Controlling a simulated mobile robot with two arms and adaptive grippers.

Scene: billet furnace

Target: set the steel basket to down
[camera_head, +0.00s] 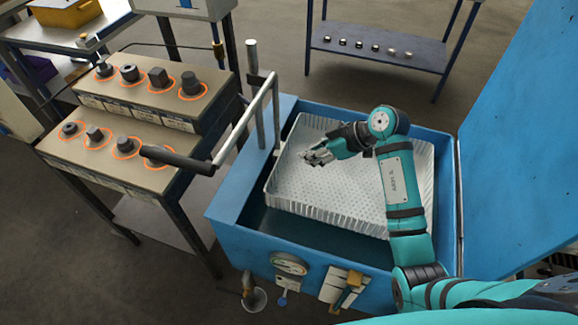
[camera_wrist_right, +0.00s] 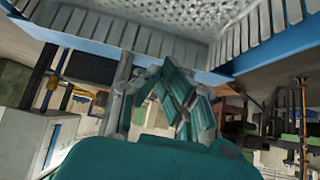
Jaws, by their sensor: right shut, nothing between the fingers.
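The steel basket (camera_head: 350,192) is a pale perforated tray with slatted walls. In the head view it sits inside the blue tank, slightly turned, with a dark strip of the tank showing along its near side. Its slatted wall also shows at the top of the right wrist view (camera_wrist_right: 140,38). My right gripper (camera_head: 308,156) is over the basket's left part, fingers pointing left, shut and empty. It also shows in the right wrist view (camera_wrist_right: 175,95). Whether it touches the basket cannot be told. My left gripper is out of view.
The blue tank (camera_head: 300,248) has a gauge (camera_head: 290,264) on its front. A bent grey lever with a dark handle (camera_head: 178,159) rises at its left. A stepped stand (camera_head: 150,172) with steel parts is left of it. A big blue panel (camera_head: 520,150) stands right.

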